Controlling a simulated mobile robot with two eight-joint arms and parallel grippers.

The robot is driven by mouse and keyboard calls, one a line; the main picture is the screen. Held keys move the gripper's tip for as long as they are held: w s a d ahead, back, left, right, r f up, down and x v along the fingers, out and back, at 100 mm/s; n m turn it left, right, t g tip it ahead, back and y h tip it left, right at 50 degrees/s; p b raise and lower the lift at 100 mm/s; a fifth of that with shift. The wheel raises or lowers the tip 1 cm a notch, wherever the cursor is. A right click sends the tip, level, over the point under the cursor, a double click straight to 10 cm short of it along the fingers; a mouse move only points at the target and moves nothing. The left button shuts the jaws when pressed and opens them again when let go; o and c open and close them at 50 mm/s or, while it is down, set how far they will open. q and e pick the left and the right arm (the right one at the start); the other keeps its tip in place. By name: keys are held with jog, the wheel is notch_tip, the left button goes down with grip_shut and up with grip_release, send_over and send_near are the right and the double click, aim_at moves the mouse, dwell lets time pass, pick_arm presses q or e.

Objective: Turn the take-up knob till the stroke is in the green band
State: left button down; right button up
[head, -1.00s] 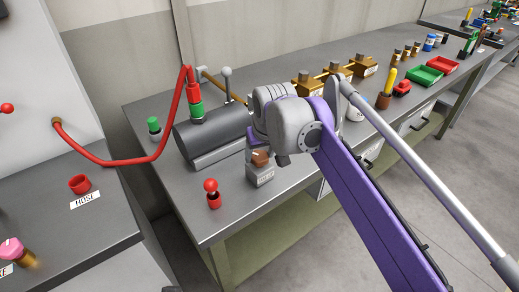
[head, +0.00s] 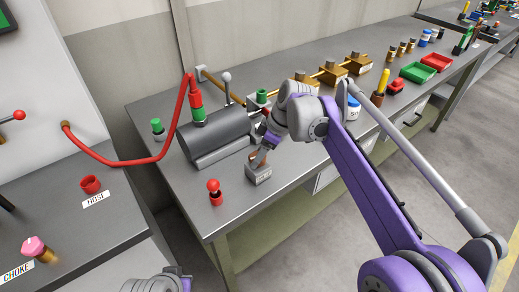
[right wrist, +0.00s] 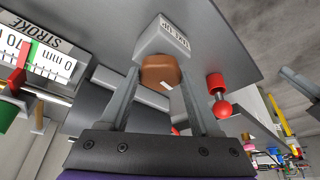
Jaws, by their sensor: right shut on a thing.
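The brown take-up knob (right wrist: 160,72) sits on a grey block (right wrist: 163,38) labelled TAKE UP. A pale mark shows on the knob. The block (head: 258,174) stands at the bench's front edge in the head view. My right gripper (right wrist: 163,85) is shut on the knob, one finger on each side. In the head view the right gripper (head: 260,155) reaches it from the upper right. The STROKE scale (right wrist: 50,65) has a green band (right wrist: 31,50). A red pointer (right wrist: 20,65) stands by the band's left side; I cannot tell whether it is inside. My left gripper's fingers are not visible.
A dark cylinder (head: 213,137) with a red hose (head: 130,162) lies just behind the block. A red-topped knob (head: 214,190) stands left of the block, close by. Brass blocks (head: 332,73) and trays (head: 411,72) stand farther right along the bench.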

jog(key=n+p, duration=0.1)
jog(key=n, duration=0.1)
jog(key=n+g+p, duration=0.1)
jog(key=shift+w+r+n, duration=0.15)
jog(key=shift+n, duration=0.25)
jog(key=n+g+p, duration=0.1)
jog(key=n+p, duration=0.1)
jog(key=n, duration=0.1)
jog(key=shift+w+n+g, duration=0.1)
jog(key=shift+n+g, duration=0.2)
jog(key=shift+g, duration=0.1)
jog(key=n+g+p, duration=0.1)
jog(key=n+p, duration=0.1)
jog(key=n, duration=0.1)
jog(key=shift+w+h, duration=0.1)
jog(key=shift+h, duration=0.3)
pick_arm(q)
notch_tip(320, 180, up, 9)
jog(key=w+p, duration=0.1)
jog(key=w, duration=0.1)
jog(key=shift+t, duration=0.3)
pick_arm(e)
jog(key=shift+a+n+g+h, duration=0.1)
jog(key=shift+n+g+h, duration=0.35)
jog(key=shift+n, duration=1.05)
pick_arm(q)
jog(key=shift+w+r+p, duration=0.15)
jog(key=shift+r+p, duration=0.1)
jog(key=shift+p, duration=0.05)
